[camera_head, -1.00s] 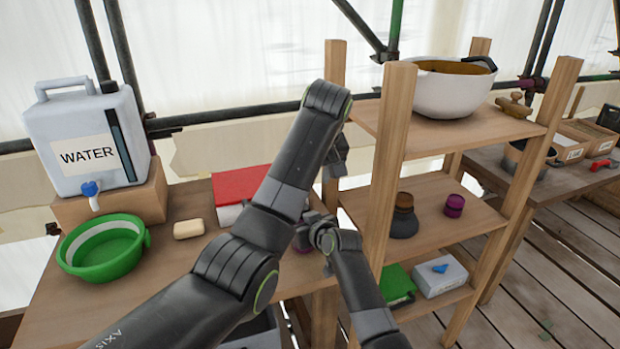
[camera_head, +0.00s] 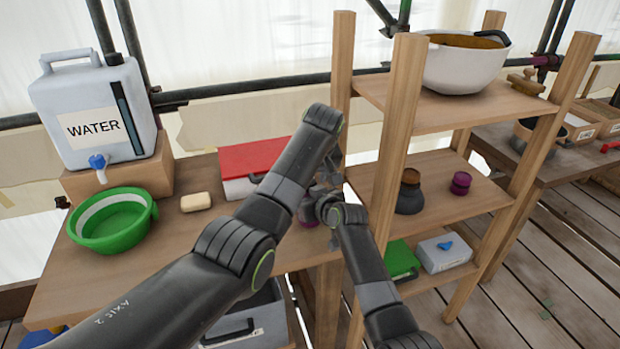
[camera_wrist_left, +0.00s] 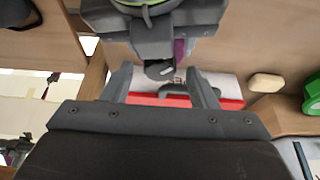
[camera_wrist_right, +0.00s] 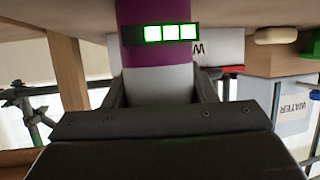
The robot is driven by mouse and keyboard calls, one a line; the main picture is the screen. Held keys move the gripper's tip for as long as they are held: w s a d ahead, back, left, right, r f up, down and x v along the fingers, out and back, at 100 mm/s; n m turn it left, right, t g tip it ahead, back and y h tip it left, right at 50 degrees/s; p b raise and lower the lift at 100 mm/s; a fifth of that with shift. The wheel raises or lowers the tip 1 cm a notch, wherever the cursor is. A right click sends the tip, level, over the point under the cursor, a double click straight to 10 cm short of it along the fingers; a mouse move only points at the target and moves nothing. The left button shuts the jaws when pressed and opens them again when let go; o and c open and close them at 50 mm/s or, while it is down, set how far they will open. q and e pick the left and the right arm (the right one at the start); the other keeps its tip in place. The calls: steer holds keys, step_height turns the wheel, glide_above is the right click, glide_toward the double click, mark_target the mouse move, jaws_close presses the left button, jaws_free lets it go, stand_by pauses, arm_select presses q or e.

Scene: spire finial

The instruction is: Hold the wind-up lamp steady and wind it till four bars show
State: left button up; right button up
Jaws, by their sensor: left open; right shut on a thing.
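The wind-up lamp (camera_wrist_right: 157,50) is purple with a pale lower part, and its display (camera_wrist_right: 168,33) shows three lit green bars in the right wrist view. My right gripper (camera_wrist_right: 160,85) is shut on the pale part. In the head view only a little of the purple lamp (camera_head: 309,217) shows; my arms cover the rest. My left gripper (camera_wrist_left: 158,80) is open in the left wrist view, with a dark grey knob-like part (camera_wrist_left: 160,70) between or just beyond its fingertips. I cannot tell whether they touch it. A purple strip of the lamp (camera_wrist_left: 180,47) shows beside that part.
A wooden shelf (camera_head: 402,130) rises close on the right, bearing a white pot (camera_head: 465,68).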

arm_select(q)
steer(key=shift+w+f, duration=0.1)
steer(key=shift+f, duration=0.15)
steer(key=c, duration=1)
steer(key=shift+a+m+h, duration=0.15)
steer(key=shift+m+h, duration=0.45)
steer(key=shift+m, duration=1)
steer(key=o, duration=1)
steer(key=shift+r, duration=0.1)
steer(key=v, duration=1.1)
steer(key=shift+s+r, duration=0.3)
steer(key=shift+s, duration=0.05)
